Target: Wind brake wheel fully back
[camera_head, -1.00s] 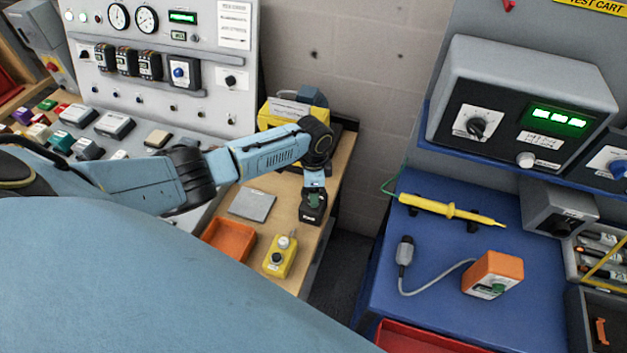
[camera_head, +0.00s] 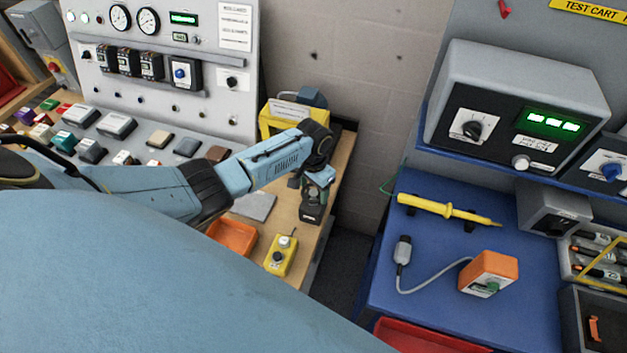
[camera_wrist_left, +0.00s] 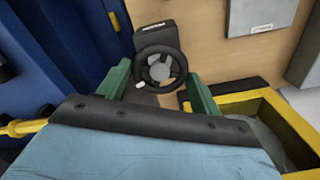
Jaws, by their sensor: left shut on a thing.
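The brake wheel (camera_wrist_left: 160,68) is a black spoked handwheel with a small pale knob at its lower left, in the left wrist view. It sits on a dark housing (camera_wrist_left: 155,38). My left gripper (camera_wrist_left: 158,85) has its green fingers on both sides of the rim and is shut on the wheel. In the head view the dark brake unit (camera_head: 312,213) stands on the wooden bench, with my left gripper (camera_head: 318,182) over its top. The wheel itself is mostly hidden there. My right gripper is not in view.
A yellow box (camera_head: 277,122) stands close behind my left wrist. An orange tray (camera_head: 232,238) and a yellow button box (camera_head: 281,256) lie on the bench in front. A gap separates the bench from the blue cart (camera_head: 440,270) at the right.

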